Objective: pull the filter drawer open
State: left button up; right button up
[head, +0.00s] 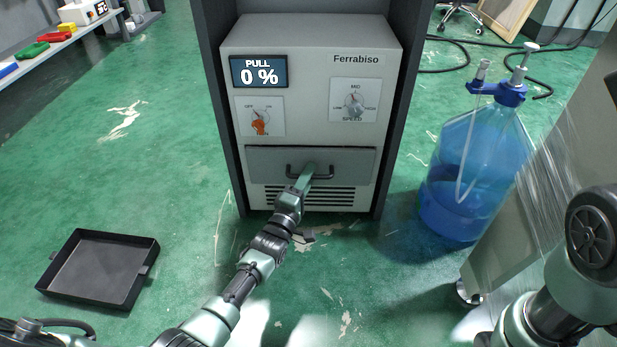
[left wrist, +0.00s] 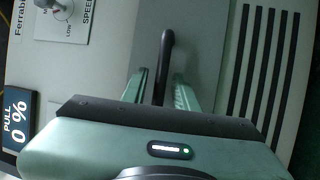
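The filter drawer (head: 262,162) is the grey panel low on the front of the Ferrabiso machine (head: 310,70). It looks flush with the front. Its dark bar handle (head: 327,175) also shows in the left wrist view (left wrist: 166,50). My left gripper (head: 307,174) is at the handle. In the left wrist view my left gripper (left wrist: 161,88) has one finger on each side of the handle, with a gap visible, so it looks open around the bar. The display (head: 259,72) reads "PULL 0 %". My right gripper is out of view.
A black tray (head: 98,268) lies on the floor at the left. A blue water bottle (head: 470,170) stands right of the machine, near a metal panel (head: 530,200). Dark frame posts (head: 395,120) flank the machine. The floor before the drawer is mostly clear.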

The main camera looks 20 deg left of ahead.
pick_arm(q)
grip_shut()
dwell(1.2)
